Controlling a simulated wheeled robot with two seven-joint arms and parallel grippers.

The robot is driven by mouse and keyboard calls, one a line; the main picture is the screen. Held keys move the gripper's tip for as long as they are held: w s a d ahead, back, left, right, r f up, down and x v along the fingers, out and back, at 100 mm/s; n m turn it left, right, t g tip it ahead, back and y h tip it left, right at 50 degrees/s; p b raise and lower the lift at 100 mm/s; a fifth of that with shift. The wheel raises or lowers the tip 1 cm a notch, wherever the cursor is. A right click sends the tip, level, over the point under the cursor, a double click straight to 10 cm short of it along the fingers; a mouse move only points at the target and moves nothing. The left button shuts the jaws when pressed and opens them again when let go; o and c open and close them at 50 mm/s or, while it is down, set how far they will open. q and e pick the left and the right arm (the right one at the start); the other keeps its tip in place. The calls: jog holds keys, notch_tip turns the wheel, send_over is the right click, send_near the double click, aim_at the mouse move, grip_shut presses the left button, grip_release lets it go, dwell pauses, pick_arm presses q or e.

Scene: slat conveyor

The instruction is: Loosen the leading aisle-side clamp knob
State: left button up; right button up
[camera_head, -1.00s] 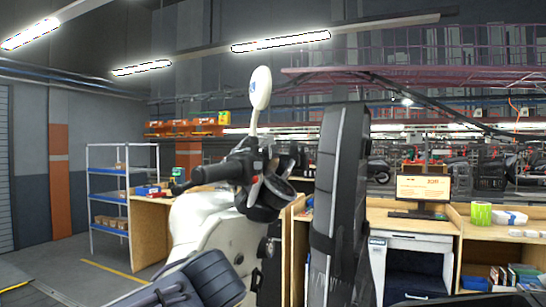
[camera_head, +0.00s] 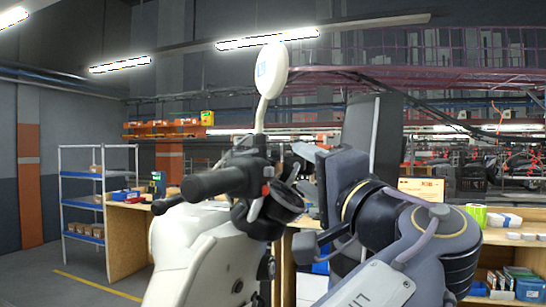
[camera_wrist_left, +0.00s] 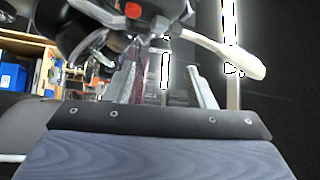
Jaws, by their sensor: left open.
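I cannot make out a clamp knob in either view. A white scooter (camera_head: 195,250) with black handlebar grips (camera_head: 215,182) and a white oval mirror (camera_head: 271,70) stands upright in the head view. My left gripper (camera_head: 307,160) is just right of the handlebar, and its fingertips are partly hidden there. In the wrist view, its two pale fingers (camera_wrist_left: 163,86) are spread apart with nothing seen between them. The dark handlebar parts (camera_wrist_left: 95,30) and the mirror (camera_wrist_left: 238,60) show beyond them. I cannot tell whether the gripper touches the scooter. My right gripper is not in view.
A wooden workbench (camera_head: 130,240) is behind the scooter, and another bench with shelves (camera_head: 500,262) is at the right. Open floor (camera_head: 40,275) lies at the lower left.

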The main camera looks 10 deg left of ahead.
aim_at(281, 153)
pick_arm(q)
jog(key=p+x, duration=0.2)
jog(key=x, duration=0.5)
jog(key=shift+a, duration=0.15)
jog(key=c, duration=0.9)
jog(key=shift+r, duration=0.1)
jog(key=shift+c, duration=0.3)
